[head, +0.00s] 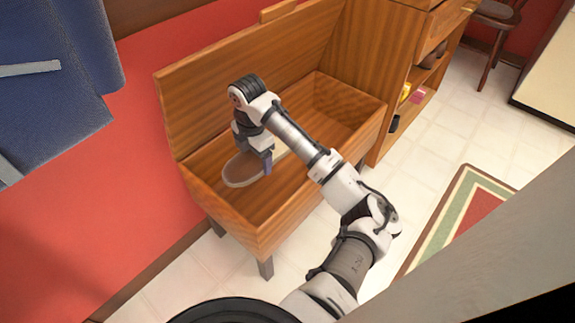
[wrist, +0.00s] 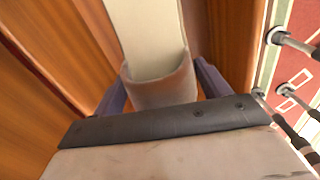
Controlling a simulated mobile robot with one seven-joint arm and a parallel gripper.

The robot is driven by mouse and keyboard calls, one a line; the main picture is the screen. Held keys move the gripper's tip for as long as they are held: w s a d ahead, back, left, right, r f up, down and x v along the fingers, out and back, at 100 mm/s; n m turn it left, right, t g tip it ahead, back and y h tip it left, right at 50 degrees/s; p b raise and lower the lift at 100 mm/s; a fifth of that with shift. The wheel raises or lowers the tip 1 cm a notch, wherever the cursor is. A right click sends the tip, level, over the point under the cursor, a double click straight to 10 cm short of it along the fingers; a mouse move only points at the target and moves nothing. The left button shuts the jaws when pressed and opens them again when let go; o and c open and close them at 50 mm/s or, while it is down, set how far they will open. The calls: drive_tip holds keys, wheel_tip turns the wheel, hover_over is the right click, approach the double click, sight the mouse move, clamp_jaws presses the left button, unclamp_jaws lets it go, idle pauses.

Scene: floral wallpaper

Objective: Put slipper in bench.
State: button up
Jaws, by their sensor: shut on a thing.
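The bench (head: 290,228) is a wooden box on legs with its lid raised against the red wall. The slipper (head: 243,170), brown with a pale sole edge, is inside the open box, towards its left end. My gripper (head: 262,163) reaches down into the box and is shut on the slipper. In the wrist view the slipper (wrist: 160,85) sits between the two purple-grey fingers (wrist: 162,88). Its far part runs out of the top of the picture. I cannot tell whether the slipper touches the box floor.
A wooden shelf unit (head: 408,75) with small items stands against the bench's right end. A blue padded thing (head: 55,85) is at the upper left. A rug (head: 465,215) lies on the tiled floor. The right part of the box is empty.

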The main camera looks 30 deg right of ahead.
sight(263, 201)
drive_tip(key=shift+w+d+f+n, duration=0.15)
drive_tip(key=shift+w+d+n, duration=0.15)
drive_tip(key=shift+w, duration=0.05)
drive_tip(key=shift+w+d+f+b, duration=0.1)
drive_tip(key=shift+f+b, duration=0.15)
drive_tip(key=shift+b, duration=0.05)
wheel_tip(263, 201, down, 19)
drive_tip(key=b, duration=0.5)
drive_tip(key=shift+f, duration=0.1)
drive_tip(key=o, duration=1)
drive_tip(key=shift+o, duration=0.2)
wheel_tip(263, 201, up, 12)
drive_tip(key=p, duration=0.3)
